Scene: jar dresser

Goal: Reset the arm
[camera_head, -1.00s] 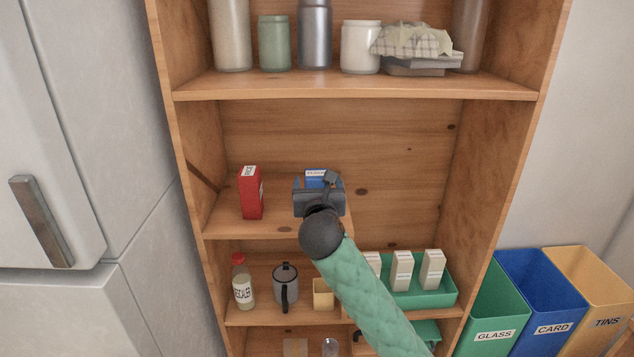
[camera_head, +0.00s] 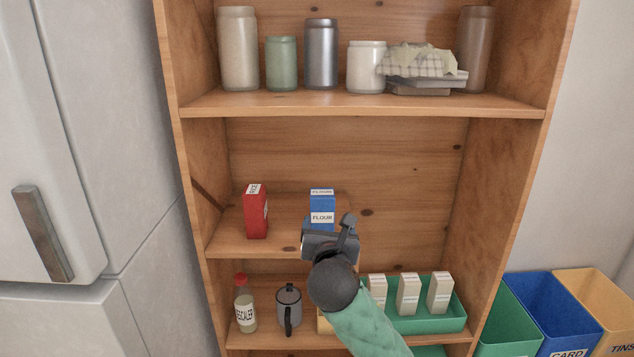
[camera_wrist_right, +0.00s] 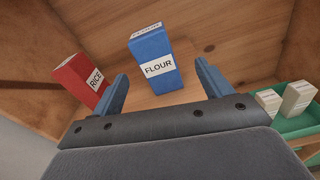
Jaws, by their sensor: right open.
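My right gripper (camera_head: 330,236) is in front of the half-width middle shelf, below and in front of the blue flour box. In the right wrist view its two blue fingers (camera_wrist_right: 160,88) are spread apart with nothing held between them. The blue flour box (camera_head: 322,207) stands upright on that shelf, beyond the fingertips; it also shows in the right wrist view (camera_wrist_right: 153,60). My right arm's green sleeve comes up from the lower right and hides part of the lower shelf. My left gripper is not in view.
A red rice box (camera_head: 256,212) stands left of the flour. Jars line the upper shelf (camera_head: 360,104). Coloured bins (camera_head: 548,312) stand at the right.

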